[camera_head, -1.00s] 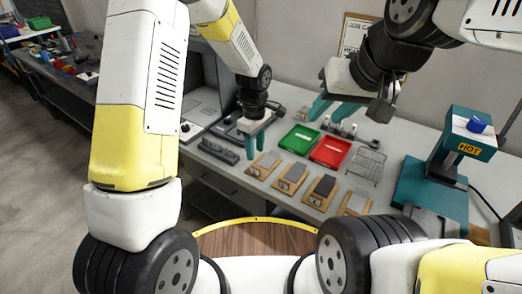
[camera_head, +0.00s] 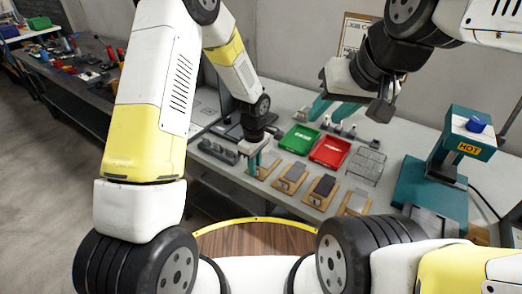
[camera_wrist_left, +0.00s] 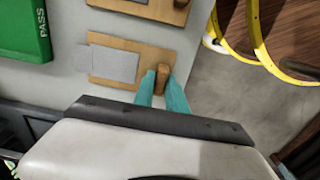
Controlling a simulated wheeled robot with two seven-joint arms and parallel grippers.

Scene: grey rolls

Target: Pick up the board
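The boards are wooden, each with a grey pad and a wooden knob. The leftmost board (camera_head: 270,163) lies flat on the bench, partly hidden by my left gripper (camera_head: 257,165). In the left wrist view this board (camera_wrist_left: 146,58) lies below my left gripper (camera_wrist_left: 161,90), whose teal fingers stand on either side of the knob (camera_wrist_left: 162,80). The fingers look open, with a very narrow gap to the knob. My right gripper (camera_head: 335,107) is open and empty, raised above the back of the bench.
More boards (camera_head: 291,177) lie in a row to the right. Behind them are a green tray (camera_head: 299,138), a red tray (camera_head: 330,151) and a wire rack (camera_head: 367,165). A teal hot press (camera_head: 455,150) stands at the right. A dark grey fixture (camera_head: 217,151) is left of my left gripper.

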